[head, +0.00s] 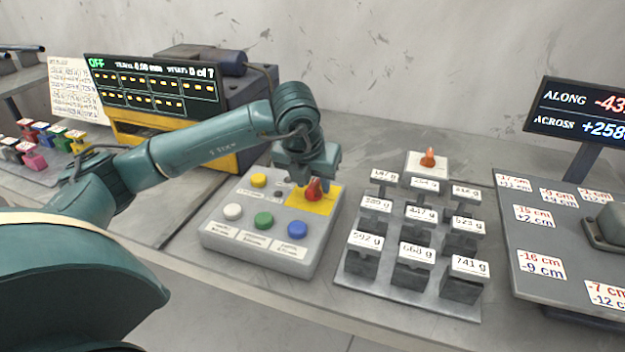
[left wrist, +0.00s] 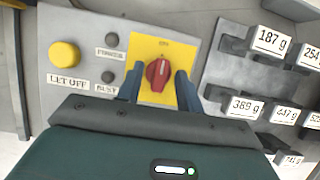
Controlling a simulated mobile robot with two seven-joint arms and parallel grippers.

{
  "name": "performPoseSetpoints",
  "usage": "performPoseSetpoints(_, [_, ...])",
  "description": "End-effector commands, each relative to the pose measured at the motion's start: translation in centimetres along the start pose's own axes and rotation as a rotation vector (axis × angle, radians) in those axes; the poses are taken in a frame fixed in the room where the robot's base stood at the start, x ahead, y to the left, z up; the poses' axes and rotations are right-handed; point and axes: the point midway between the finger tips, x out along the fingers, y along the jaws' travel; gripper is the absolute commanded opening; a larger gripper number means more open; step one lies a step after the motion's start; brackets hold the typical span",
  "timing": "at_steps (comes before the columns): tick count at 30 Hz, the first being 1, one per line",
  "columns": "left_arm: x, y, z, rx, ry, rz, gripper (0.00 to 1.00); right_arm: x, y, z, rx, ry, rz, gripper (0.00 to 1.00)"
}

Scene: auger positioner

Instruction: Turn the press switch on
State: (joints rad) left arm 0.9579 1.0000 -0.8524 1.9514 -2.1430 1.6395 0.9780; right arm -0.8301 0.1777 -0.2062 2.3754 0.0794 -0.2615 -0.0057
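The red rotary switch (head: 314,190) sits on a yellow plate (head: 322,205) on the grey control box (head: 219,240). In the left wrist view the red switch (left wrist: 158,73) has its white pointer line running roughly up and down the picture. My left gripper (head: 304,182) is over the yellow plate from above. In the left wrist view its two fingers (left wrist: 159,90) are apart, one on each side of the switch, with gaps visible between them and the knob. The display (head: 150,85) behind reads OFF. My right gripper is not in view.
The box also has yellow, white, green and blue buttons (head: 264,220). A rack of labelled weights (head: 415,253) stands close on the right. Another orange-red knob (head: 428,158) on a white plate is behind it. A tilted board with number labels (head: 560,265) is at far right.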

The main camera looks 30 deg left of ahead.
Motion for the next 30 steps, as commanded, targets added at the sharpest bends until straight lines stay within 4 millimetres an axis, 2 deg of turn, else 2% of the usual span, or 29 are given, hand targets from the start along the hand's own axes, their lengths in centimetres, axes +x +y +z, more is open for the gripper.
performPoseSetpoints(6, [0.03, -0.02, -0.01, 0.001, 0.000, 0.000, 0.36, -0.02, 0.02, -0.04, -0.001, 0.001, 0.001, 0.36])
performPoseSetpoints(19, [0.00, -0.01, -0.01, 0.000, 0.000, 0.000, 0.01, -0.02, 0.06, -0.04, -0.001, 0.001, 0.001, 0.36])
performPoseSetpoints(30, [0.06, 0.04, -0.01, 0.021, -0.001, -0.009, 0.00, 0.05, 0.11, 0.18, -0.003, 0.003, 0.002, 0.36])
